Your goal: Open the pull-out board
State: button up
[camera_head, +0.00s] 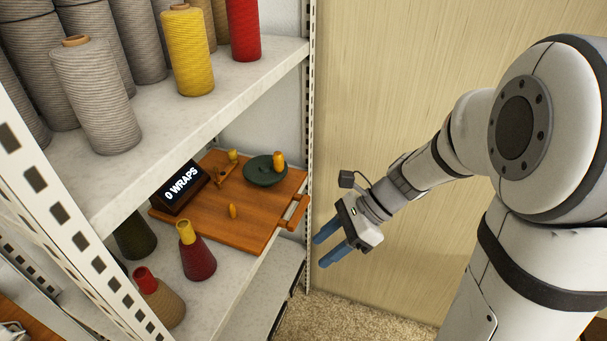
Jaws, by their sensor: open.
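The pull-out board (190,228) is a flat orange-brown wooden board on the lower shelf of the rack. A wooden bar handle (295,213) sticks out from its right end, close to the rack's upright. A dark sign reading "0 WRAPS" (181,187), a dark green dish (265,171) and small yellow pieces (233,211) rest on the board. My gripper (328,248) has blue fingers, open and empty, pointing left and down. It is to the right of and below the handle in the picture, apart from it, by the perforated upright.
A perforated metal upright (311,110) stands between the board and my arm. Cones of thread, one maroon (197,252) and one brown (160,298), stand in front of the board. The upper shelf (210,105) holds large cones. A wood panel (400,70) is behind my arm.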

jog(key=w+a+f+m+t+y+b, duration=0.2)
jog(key=w+f+m+y, duration=0.5)
jog(key=m, duration=0.4)
jog(key=m+t+y+b, duration=0.1)
jog(key=m+t+b, duration=0.1)
jog(key=m+t, duration=0.8)
send_near(302, 215)
jog(key=w+a+r+m+g, duration=0.1)
jog(key=w+a+m+g, duration=0.2)
jog(key=x, duration=0.7)
jog(key=shift+r, duration=0.1)
jog(key=shift+c, duration=0.3)
grip_shut()
